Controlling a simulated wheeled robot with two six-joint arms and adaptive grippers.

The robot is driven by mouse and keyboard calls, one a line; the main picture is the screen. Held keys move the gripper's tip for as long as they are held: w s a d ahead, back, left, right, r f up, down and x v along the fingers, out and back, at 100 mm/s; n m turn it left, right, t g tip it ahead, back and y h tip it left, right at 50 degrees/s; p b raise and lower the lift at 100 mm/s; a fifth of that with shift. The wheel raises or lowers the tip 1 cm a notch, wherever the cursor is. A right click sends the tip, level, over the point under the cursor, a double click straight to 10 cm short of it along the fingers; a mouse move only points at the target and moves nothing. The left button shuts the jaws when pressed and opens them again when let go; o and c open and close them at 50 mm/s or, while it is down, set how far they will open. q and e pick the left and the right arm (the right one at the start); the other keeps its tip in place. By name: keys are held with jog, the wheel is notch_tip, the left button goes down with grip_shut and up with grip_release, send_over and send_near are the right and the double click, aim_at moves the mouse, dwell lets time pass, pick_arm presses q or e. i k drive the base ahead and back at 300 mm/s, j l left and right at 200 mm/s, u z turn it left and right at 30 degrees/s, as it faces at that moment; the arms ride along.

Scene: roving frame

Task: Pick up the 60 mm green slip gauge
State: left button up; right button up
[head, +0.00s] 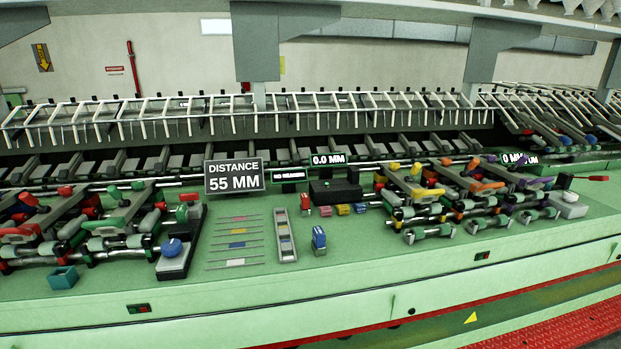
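I cannot clearly make out a 60 mm green slip gauge. A blue block (319,239) stands nearer, beside a narrow grey tray (285,240) holding small pieces. Size markings are too small to read. Neither of my grippers is in view.
Thin strips with coloured marks (238,231) lie left of the tray. A sign (234,176) reads "DISTANCE 55 MM"; a display (328,159) reads 0.0 MM. Clamp mechanisms (430,205) crowd both sides. A teal open box (62,278) is at left. The front bench strip is clear.

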aim_at(181, 212)
jog(key=j+u, duration=0.15)
jog(key=j, duration=0.25)
jog(key=i+j+u, duration=0.2)
jog(key=j, duration=0.2)
jog(key=j+u, duration=0.15)
jog(key=j, duration=0.25)
jog(key=i+j+u, duration=0.2)
jog(key=j, duration=0.2)
jog(key=j+u, duration=0.15)
jog(key=j, duration=0.2)
jog(key=i+j+u, duration=0.2)
jog(key=j, duration=0.15)
